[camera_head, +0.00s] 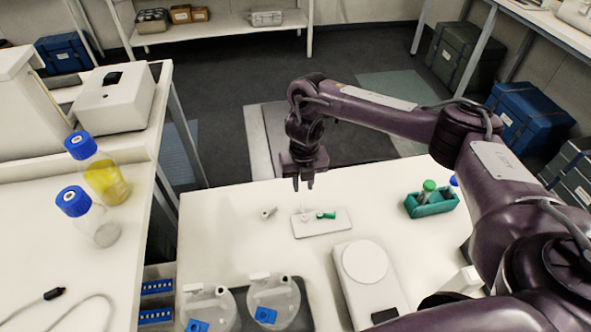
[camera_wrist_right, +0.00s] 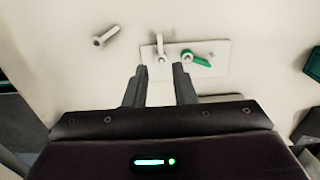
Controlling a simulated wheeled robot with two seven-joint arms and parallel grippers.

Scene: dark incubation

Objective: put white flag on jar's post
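A white flag (camera_head: 305,215) stands on a pale plate (camera_head: 322,229) on the table, left of a green flag (camera_head: 327,215). In the right wrist view the white flag (camera_wrist_right: 160,44) lies just beyond my fingertips, about between them. My right gripper (camera_head: 303,184) is open and empty above the plate's far side; its two fingers also show apart in the wrist view (camera_wrist_right: 159,72). My left gripper is not in view.
A small loose grey fitting (camera_head: 268,212) lies left of the plate. A white device with a round top (camera_head: 365,275) stands in front. A teal rack (camera_head: 431,202) with capped tubes is at right. Blue-capped bottles (camera_head: 100,175) stand on the left bench.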

